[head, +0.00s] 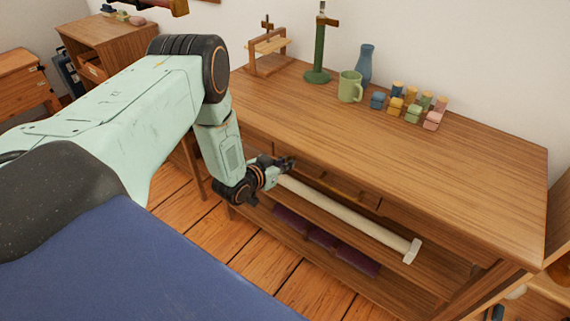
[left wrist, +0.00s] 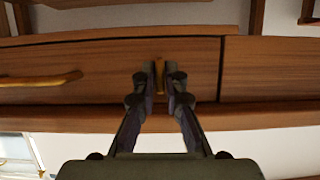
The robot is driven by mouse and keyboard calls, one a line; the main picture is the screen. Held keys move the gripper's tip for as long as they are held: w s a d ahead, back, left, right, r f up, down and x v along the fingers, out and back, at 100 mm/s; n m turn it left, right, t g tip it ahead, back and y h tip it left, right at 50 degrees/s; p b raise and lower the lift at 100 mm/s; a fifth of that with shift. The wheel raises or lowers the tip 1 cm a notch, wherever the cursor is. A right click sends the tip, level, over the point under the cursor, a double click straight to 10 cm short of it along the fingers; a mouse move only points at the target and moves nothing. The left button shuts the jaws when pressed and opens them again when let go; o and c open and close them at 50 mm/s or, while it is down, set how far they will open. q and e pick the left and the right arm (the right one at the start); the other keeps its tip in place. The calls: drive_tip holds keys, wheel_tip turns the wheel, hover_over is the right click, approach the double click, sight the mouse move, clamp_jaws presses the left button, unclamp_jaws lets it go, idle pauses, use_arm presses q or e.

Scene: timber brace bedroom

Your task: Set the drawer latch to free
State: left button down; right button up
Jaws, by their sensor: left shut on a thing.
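My left gripper (head: 284,164) reaches under the front edge of the wooden workbench, at the drawer front (head: 322,181). In the left wrist view its two fingers (left wrist: 162,76) are close together and shut on the small brass drawer latch (left wrist: 187,82). The latch stands against the wooden drawer front (left wrist: 100,60), partly hidden by the fingers. A longer brass handle (left wrist: 40,79) is to the left on the same front. In the head view the gripper hides the latch, so its setting cannot be told. My right gripper is not in view.
The workbench top (head: 400,160) carries a green mug (head: 350,87), a blue vase (head: 365,65), a green stand (head: 318,50) and several coloured blocks at the back. A pale roll (head: 350,217) lies below the drawers. Dark purple items (head: 323,238) lie on the lower shelf.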

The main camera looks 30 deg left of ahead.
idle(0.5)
use_arm(q)
drive_tip(key=c, duration=1.4)
unclamp_jaws()
drive_tip(key=shift+c, duration=0.2)
drive_tip(key=v, duration=1.2)
drive_tip(key=shift+a, duration=0.1)
